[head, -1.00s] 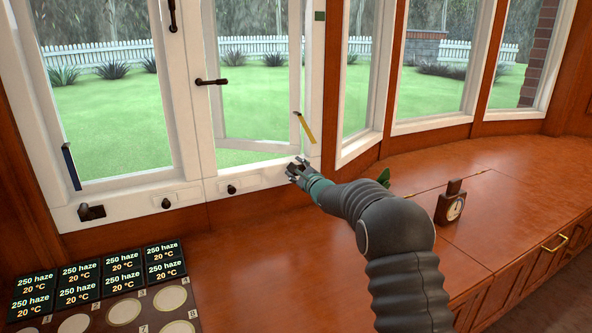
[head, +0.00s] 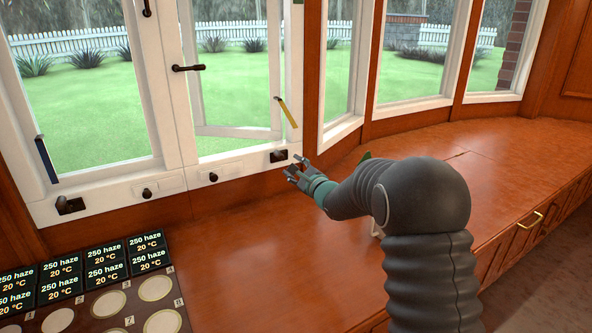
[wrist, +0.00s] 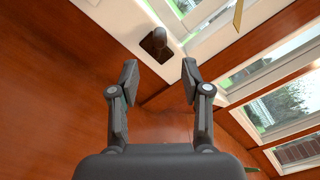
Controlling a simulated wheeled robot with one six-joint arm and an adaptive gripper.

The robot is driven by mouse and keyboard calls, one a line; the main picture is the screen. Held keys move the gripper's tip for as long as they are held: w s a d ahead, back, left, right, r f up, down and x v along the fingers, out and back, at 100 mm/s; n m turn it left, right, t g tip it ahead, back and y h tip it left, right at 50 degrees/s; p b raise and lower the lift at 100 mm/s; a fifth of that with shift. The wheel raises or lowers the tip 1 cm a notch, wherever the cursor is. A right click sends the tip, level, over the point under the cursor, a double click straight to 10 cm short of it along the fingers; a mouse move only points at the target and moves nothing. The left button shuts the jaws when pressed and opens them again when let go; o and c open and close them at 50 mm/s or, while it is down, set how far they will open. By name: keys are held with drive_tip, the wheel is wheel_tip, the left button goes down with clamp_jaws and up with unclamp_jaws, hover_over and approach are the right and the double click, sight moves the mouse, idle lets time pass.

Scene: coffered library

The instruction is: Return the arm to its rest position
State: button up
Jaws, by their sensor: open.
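My gripper (head: 295,166) is at the end of my extended dark arm, above the wooden counter and close to the window sill. Its two fingers are spread and nothing is between them. In the wrist view my gripper (wrist: 160,78) also shows open and empty. A dark catch (head: 278,156) on the white sill is just beyond the fingertips, and the fingers look apart from it. The catch also shows in the wrist view (wrist: 154,43).
The window frame (head: 180,110) rises behind, with a dark handle (head: 188,68) and a yellow strip (head: 288,112). A dark board (head: 110,322) with pale discs and several label tiles (head: 102,250) lies at lower left. The counter (head: 230,235) between is clear.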

drive_tip(key=shift+s+d, duration=0.2)
drive_tip(key=shift+s, duration=0.15)
